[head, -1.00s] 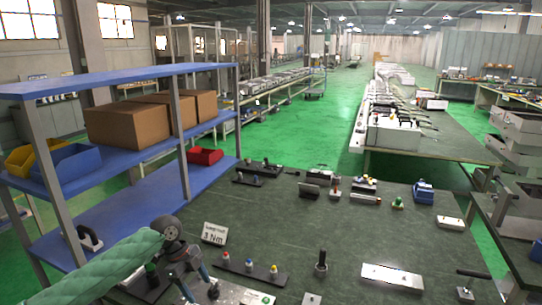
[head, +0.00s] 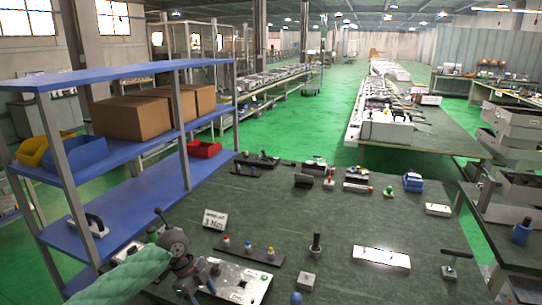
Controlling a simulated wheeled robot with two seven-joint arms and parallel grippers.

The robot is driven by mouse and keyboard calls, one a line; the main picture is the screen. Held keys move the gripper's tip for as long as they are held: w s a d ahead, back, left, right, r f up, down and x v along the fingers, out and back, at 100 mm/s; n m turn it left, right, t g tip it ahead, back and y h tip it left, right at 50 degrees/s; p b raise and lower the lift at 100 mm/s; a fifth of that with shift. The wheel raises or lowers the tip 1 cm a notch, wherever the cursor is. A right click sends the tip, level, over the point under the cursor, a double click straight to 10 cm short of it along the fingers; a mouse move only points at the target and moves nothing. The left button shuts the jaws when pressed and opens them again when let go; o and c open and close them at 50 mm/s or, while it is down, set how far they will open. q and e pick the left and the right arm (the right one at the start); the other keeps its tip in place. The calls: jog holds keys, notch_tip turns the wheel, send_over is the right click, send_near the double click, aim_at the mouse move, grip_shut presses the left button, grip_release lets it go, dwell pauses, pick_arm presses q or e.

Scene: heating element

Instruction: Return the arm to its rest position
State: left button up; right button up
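My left arm, in a green quilted sleeve (head: 125,279), comes in from the lower left in the head view. Its dark wrist bends over the front left of the dark green worktable (head: 330,225). My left gripper (head: 202,283) points down, its blue-grey fingers apart, above or beside a pale metal plate (head: 246,283). I see nothing between the fingers. The arm partly hides the plate's left side, and whether the fingers touch the plate cannot be told. My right gripper is not in view.
A strip with coloured knobs (head: 248,252) and a "3 Nm" sign (head: 214,219) stand just beyond the gripper. A black-handled tool (head: 316,244), a white plate (head: 381,257) and a T-handled tool (head: 455,262) stand to the right. A blue shelf (head: 140,205) borders the left.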

pick_arm(q)
jog(key=s+d+f+n+t, duration=0.2)
jog(key=s+d+f+n, duration=0.25)
jog(key=s, duration=0.35)
jog(key=s+d+f+n+t, duration=0.1)
jog(key=s+d+f+n, duration=0.3)
jog(key=s, duration=0.3)
jog(key=s+a+f+n+t+y, duration=0.1)
jog(key=s+a+n+y, duration=0.1)
jog(key=s+a+n, duration=0.5)
jog(key=s+a+f+n+t+y, duration=0.15)
jog(key=s+a+n, duration=0.25)
jog(key=s, duration=0.7)
notch_tip(320, 180, down, 29)
jog(key=w+d+g+b, duration=0.2)
jog(key=s+f+b, duration=0.1)
jog(key=s+f, duration=0.3)
jog(key=f, duration=0.7)
jog(key=s+f, duration=0.4)
jog(key=f, duration=0.8)
jog(key=shift+d+b, duration=0.15)
jog(key=shift+b, duration=0.25)
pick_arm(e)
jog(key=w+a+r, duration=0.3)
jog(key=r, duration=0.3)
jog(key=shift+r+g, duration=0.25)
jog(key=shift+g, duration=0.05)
